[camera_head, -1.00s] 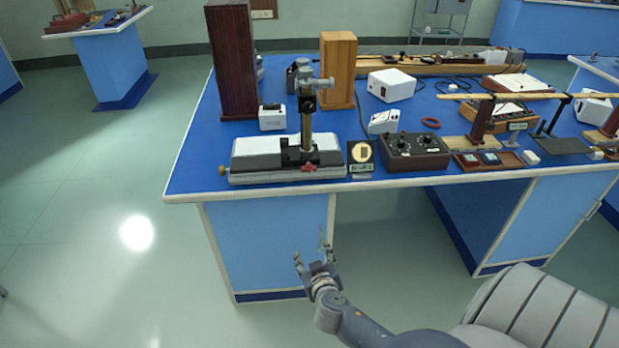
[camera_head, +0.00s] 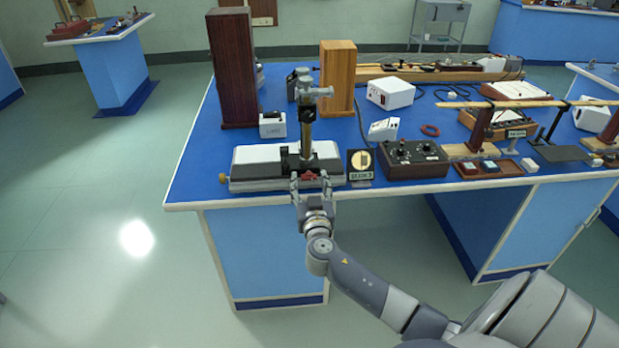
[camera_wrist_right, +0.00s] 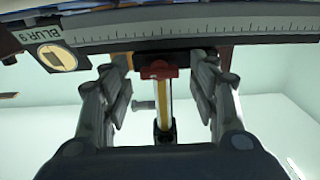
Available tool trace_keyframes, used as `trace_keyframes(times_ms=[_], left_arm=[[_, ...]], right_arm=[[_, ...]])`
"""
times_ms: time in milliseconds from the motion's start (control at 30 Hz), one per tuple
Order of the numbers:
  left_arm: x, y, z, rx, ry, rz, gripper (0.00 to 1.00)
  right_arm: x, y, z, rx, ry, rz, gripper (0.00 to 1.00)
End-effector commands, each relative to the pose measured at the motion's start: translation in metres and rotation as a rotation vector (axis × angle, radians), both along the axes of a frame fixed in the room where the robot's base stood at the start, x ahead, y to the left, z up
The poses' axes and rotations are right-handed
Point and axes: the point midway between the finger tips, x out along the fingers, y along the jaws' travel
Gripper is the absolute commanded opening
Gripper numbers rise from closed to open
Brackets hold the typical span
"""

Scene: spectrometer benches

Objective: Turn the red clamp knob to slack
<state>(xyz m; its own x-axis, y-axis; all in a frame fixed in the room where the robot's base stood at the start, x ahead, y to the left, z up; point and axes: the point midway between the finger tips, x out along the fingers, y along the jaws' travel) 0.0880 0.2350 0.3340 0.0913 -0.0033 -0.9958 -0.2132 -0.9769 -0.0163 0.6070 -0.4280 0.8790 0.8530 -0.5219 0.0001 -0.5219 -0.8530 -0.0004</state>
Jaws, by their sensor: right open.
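The red clamp knob (camera_head: 309,176) sits low on the front of the black clamp at the foot of a brass post (camera_head: 307,135), on a white and grey bench instrument (camera_head: 255,163). My right gripper (camera_head: 311,182) is open at the front edge of the table, with its fingers pointing at the knob. In the right wrist view the red knob (camera_wrist_right: 155,72) shows ahead, between the two spread fingers (camera_wrist_right: 162,95) and apart from them. A ruled scale (camera_wrist_right: 200,32) runs across the top of that view. My left gripper is not in view.
A small sign with a round pale disc (camera_head: 360,165) stands just right of the instrument. A dark control box (camera_head: 413,158) is beside it. Tall dark (camera_head: 232,70) and light (camera_head: 338,78) wooden boxes stand behind. The floor in front is clear.

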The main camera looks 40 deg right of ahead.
Motion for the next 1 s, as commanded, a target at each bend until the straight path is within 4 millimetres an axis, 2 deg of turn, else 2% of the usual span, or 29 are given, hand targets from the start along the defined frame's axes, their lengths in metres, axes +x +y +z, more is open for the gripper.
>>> trace_keyframes(times_ms=[167,467,500,700,1000], left_arm=[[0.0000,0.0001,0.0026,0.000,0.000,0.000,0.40],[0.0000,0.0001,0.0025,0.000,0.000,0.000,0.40],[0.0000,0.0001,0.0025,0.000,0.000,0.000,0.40],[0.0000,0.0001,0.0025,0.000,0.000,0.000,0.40],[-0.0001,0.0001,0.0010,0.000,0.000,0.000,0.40]], right_arm=[[0.0115,-0.0077,0.0005,-0.001,0.001,-0.001,0.55],[0.0133,-0.0089,-0.0006,0.000,0.001,-0.001,0.55],[0.0132,-0.0088,-0.0006,0.000,0.001,-0.001,0.53],[0.0132,-0.0087,-0.0005,0.000,0.001,-0.001,0.10],[0.0131,-0.0087,-0.0008,-0.015,0.009,-0.001,0.10]])
